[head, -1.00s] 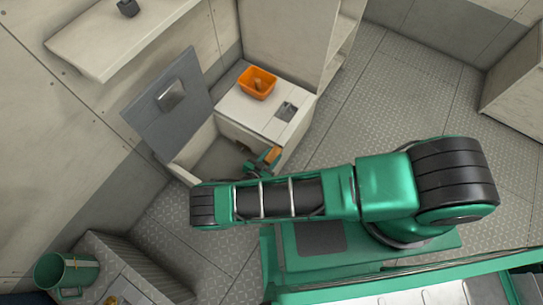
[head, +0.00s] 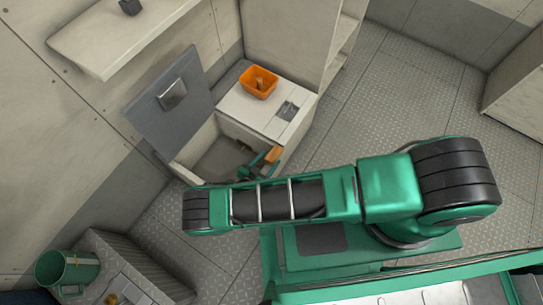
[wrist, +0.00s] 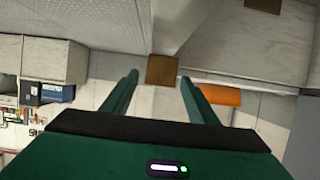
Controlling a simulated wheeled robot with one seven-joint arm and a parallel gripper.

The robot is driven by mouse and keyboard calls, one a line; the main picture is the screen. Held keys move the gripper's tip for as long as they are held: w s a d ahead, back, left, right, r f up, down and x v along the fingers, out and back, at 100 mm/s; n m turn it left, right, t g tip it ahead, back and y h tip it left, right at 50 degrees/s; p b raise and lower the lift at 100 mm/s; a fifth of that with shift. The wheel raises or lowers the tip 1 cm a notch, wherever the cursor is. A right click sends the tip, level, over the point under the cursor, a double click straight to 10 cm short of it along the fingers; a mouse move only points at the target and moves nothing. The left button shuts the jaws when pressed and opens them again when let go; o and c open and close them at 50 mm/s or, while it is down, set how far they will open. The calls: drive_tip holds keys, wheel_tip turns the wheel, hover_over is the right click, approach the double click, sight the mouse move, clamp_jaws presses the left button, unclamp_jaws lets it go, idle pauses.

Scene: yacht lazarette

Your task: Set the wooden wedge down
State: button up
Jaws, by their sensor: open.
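A brown wooden block, which looks like the wedge (head: 272,155), is at the near right edge of the open locker. In the wrist view the wedge (wrist: 162,70) shows as a brown square face between my fingertips, with a narrow gap on each side. My gripper (wrist: 160,80) is open around it; in the head view my gripper (head: 262,163) reaches over the locker's near side, partly hidden by my arm. I cannot tell what the wedge's underside rests on. Another wooden piece (head: 260,82) sits in the orange bin (head: 258,93).
The locker's grey lid (head: 165,110) stands open against the wall, beside its hollow (head: 220,158). The orange bin (wrist: 220,96) also shows in the wrist view. Floor at right is clear.

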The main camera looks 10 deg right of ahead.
drive_tip(key=v, duration=0.7)
drive_tip(key=shift+s+a+r, duration=0.1)
drive_tip(key=shift+s+a, duration=0.05)
drive_tip(key=shift+s, duration=0.05)
